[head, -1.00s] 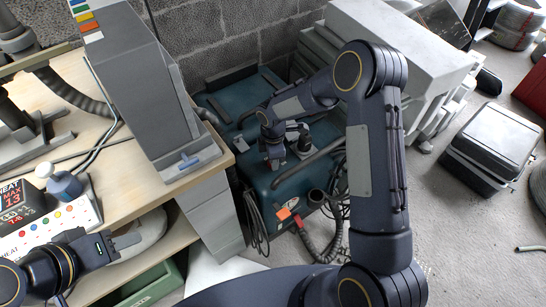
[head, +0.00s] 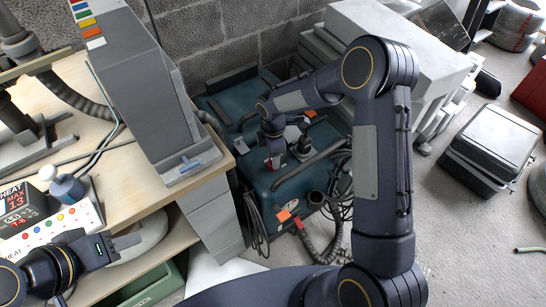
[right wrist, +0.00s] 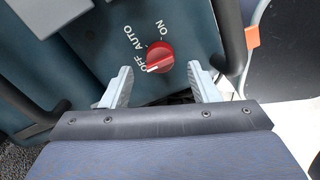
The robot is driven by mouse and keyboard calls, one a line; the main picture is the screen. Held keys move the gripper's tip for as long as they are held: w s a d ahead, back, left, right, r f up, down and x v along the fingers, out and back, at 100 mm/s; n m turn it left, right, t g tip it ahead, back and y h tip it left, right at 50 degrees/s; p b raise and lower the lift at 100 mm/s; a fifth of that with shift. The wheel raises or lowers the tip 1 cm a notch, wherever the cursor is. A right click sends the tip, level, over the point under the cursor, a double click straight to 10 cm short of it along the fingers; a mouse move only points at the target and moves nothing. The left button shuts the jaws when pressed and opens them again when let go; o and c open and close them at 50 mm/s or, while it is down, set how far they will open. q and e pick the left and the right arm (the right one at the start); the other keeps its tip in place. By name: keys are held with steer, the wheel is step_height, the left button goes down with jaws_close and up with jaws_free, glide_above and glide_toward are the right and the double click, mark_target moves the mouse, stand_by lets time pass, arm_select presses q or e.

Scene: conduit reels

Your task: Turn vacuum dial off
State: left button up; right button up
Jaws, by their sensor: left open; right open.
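The teal vacuum (head: 290,182) stands on the floor between the bench and the grey block wall. Its red dial (right wrist: 160,57) shows in the right wrist view, with the words OFF, AUTO and ON around it. The dial's white mark points to the lower left, nearest the word OFF. My right gripper (right wrist: 161,84) is open and empty, its fingertips apart on either side and short of the dial, not touching it. In the head view this gripper (head: 272,150) is over the vacuum's top. My left gripper (head: 108,248) is open and empty by the bench's front.
The wooden bench (head: 150,190) at left carries a grey tower (head: 150,85), a heater panel (head: 50,230) and a small blue bottle (head: 65,185). A black hose (head: 325,245) and cables hang at the vacuum's front. A black and grey case (head: 490,150) is on open floor at right.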

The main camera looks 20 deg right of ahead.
step_height(320, 180, up, 4)
steer(key=shift+r+p, duration=0.1)
steer(key=shift+p, duration=0.2)
stand_by(0.3)
steer(key=shift+d+r, duration=0.1)
steer(key=shift+r, duration=0.1)
steer(key=s+d+r+m+t+y, duration=0.1)
steer(key=s+d+r+m, duration=0.2)
steer(key=s+r+m, duration=0.4)
steer(key=s+d+r+m+t+y, duration=0.1)
steer(key=s+d+r+m, duration=0.25)
steer(key=s+r, duration=0.4)
steer(key=s+a+r+m+t+y, duration=0.1)
steer(key=s+r+m+t, duration=0.1)
steer(key=s+m, duration=0.4)
steer(key=s+r+m+t+y, duration=0.1)
steer(key=s+r+m+t, duration=0.15)
steer(key=s, duration=0.55)
step_height(320, 180, up, 18)
steer(key=p, duration=1.9)
steer(key=shift+w+r+g, duration=0.15)
steer(key=shift+w+g, duration=0.15)
steer(key=shift+g, duration=0.15)
